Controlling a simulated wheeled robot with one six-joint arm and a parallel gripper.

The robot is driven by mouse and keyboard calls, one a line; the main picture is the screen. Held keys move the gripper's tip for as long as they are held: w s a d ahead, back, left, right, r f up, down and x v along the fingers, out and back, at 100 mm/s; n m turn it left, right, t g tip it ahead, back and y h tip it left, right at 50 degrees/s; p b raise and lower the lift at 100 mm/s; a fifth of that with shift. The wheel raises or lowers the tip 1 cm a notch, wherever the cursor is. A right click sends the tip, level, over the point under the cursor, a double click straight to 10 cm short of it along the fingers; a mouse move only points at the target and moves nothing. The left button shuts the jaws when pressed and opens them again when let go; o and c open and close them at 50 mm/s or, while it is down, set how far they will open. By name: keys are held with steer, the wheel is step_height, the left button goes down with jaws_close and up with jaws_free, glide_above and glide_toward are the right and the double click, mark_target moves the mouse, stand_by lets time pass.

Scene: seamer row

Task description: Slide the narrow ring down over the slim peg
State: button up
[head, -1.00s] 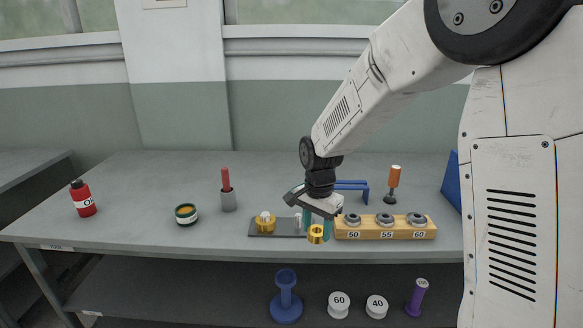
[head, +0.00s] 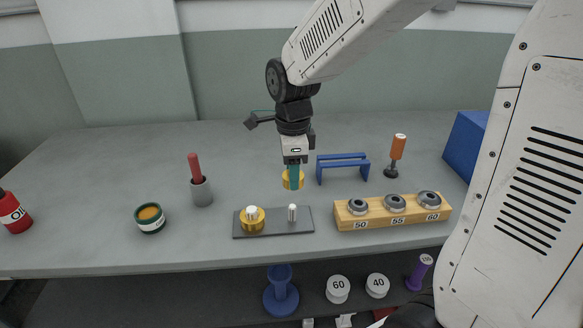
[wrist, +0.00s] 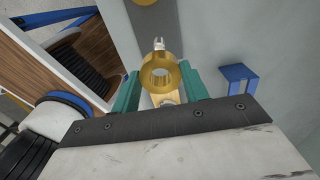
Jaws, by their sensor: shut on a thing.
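The narrow gold ring (head: 285,181) is held between the teal fingers of my gripper (head: 293,178). In the wrist view the ring (wrist: 146,76) shows its open hole between the fingertips. The slim peg (head: 292,213) is pale and upright at the right part of a dark base plate (head: 272,229). In the head view the ring is apart from the peg and appears above it; its depth alignment is unclear. A thicker white peg (head: 251,211) with a wide gold ring (head: 252,224) around it stands at the plate's left.
A wooden block (head: 385,222) with several grey rings marked 50, 55 and 60 lies right of the plate. A blue stand (head: 342,164) and an orange-handled tool (head: 397,150) are behind it. A tin (head: 149,218) and a grey cup (head: 201,191) stand left.

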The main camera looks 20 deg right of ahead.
steer(key=shift+a, duration=0.1)
glide_above(292, 206)
steer(key=shift+f, duration=2.95)
steer(key=shift+f, duration=2.75)
steer(key=o, duration=1.1)
steer(key=shift+o, duration=0.2)
step_height(292, 206, up, 8)
steer(key=shift+f, duration=0.1)
